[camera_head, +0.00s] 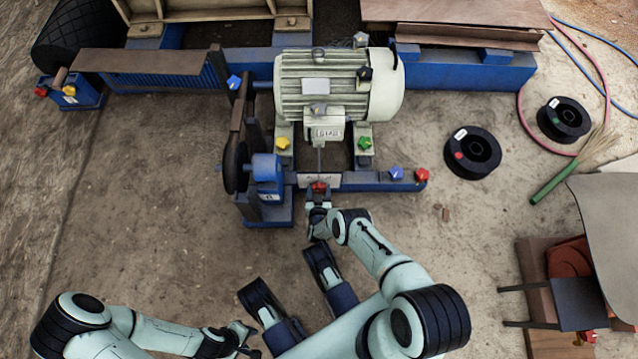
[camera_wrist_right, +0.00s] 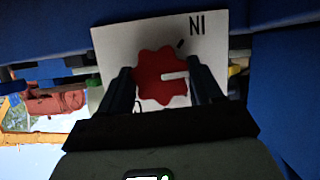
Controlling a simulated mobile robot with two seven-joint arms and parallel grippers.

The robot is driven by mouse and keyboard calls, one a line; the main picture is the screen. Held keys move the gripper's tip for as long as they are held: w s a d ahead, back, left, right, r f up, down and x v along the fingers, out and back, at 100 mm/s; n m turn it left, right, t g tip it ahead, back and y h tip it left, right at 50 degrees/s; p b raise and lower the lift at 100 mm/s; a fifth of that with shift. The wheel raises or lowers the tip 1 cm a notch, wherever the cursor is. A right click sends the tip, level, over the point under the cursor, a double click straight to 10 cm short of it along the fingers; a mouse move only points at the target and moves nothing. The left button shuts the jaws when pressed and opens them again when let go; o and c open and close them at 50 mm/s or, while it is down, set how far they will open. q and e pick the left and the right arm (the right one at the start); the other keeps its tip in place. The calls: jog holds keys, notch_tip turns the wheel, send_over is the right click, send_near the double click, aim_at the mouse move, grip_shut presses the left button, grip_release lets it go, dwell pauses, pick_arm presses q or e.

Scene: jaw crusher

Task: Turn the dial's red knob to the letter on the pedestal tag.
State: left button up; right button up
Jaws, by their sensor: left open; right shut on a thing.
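The red knob (camera_head: 319,186) sits on a white dial plate (camera_head: 330,180) on the front of the blue beam. In the right wrist view, the lobed red knob (camera_wrist_right: 150,75) has a white pointer line aimed to the right. The dial plate (camera_wrist_right: 108,42) there shows a short black tick and lettering like "NI" at upper right; other marks are hidden. My right gripper (camera_head: 319,196) is shut on the knob, one finger on each side. A small pale tag (camera_head: 270,197) is on the blue pedestal; its letter is too small to read. My left gripper (camera_head: 248,338) is open and empty, low over the floor.
A grey motor (camera_head: 325,85) stands behind the beam, with yellow and green knobs near its foot. A blue knob (camera_head: 396,173) and another red knob (camera_head: 422,175) sit on the beam's right. Black spools (camera_head: 472,152) lie at right. The floor at left is clear.

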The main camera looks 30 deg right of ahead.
jog(key=shift+d+m+t+y, duration=0.1)
jog(key=shift+m+t+y, duration=0.45)
jog(key=shift+m, duration=0.55)
jog(key=shift+d+m+t+y, duration=0.1)
jog(key=shift+m+t+y, duration=0.25)
jog(key=shift+m+y, duration=0.6)
jog(key=shift+m, duration=0.25)
jog(key=o, duration=1.1)
jog(key=shift+c, duration=0.2)
jog(key=shift+a, duration=0.1)
jog(key=shift+s, duration=0.1)
